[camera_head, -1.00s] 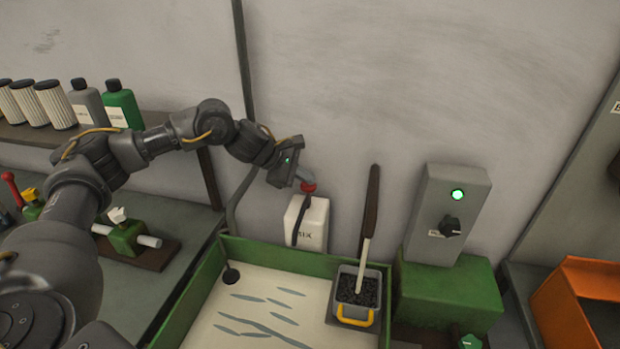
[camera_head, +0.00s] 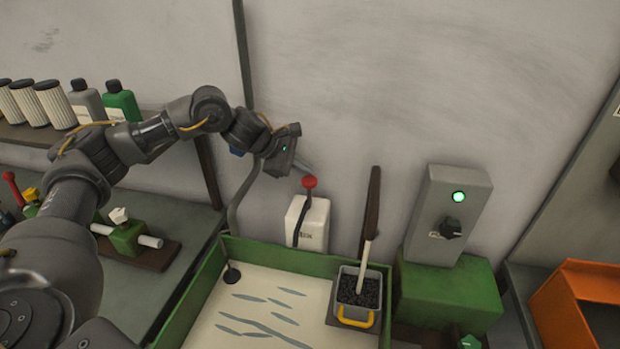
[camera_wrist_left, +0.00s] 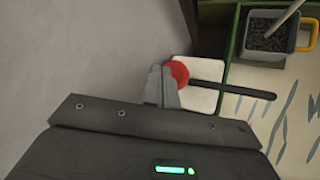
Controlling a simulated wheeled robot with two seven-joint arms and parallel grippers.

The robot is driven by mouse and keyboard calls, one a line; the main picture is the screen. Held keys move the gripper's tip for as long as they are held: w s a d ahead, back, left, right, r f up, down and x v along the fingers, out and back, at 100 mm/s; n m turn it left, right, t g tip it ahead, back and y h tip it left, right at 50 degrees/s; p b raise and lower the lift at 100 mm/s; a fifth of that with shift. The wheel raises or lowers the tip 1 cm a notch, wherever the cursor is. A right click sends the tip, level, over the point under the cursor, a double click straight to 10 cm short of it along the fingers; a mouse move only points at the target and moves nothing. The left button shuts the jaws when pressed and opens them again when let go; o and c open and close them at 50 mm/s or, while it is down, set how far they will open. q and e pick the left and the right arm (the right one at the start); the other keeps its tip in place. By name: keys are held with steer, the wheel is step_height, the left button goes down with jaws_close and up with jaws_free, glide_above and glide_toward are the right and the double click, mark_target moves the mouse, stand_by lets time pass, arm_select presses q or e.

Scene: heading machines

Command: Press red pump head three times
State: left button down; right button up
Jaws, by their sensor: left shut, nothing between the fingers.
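The red pump head (camera_head: 309,182) tops a white bottle (camera_head: 314,226) with a dark spout, standing at the back edge of the green-rimmed tray. My left gripper (camera_head: 307,169) is shut and empty, its fingertips just above the pump head in the head view. In the left wrist view, the shut fingers (camera_wrist_left: 162,86) point at the red head (camera_wrist_left: 178,74) and overlap its edge. A small gap seems to lie between fingertips and head, but contact is hard to tell. My right gripper is not in view.
A grey bucket of dark granules (camera_head: 358,296) with a long-handled tool stands right of the bottle. A grey switch box (camera_head: 447,215) with a green light sits on a green block further right. The wall is close behind.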

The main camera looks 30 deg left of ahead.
arm_select(q)
steer(key=shift+a, duration=0.1)
steer(key=shift+a+r+p, duration=0.15)
steer(key=shift+r+p, duration=0.4)
steer(key=shift+r, duration=0.25)
steer(key=shift+d+r+p, duration=0.2)
steer(key=shift+r+p, duration=0.7)
steer(key=shift+r, duration=0.85)
steer(key=shift+a, duration=0.1)
stand_by(0.5)
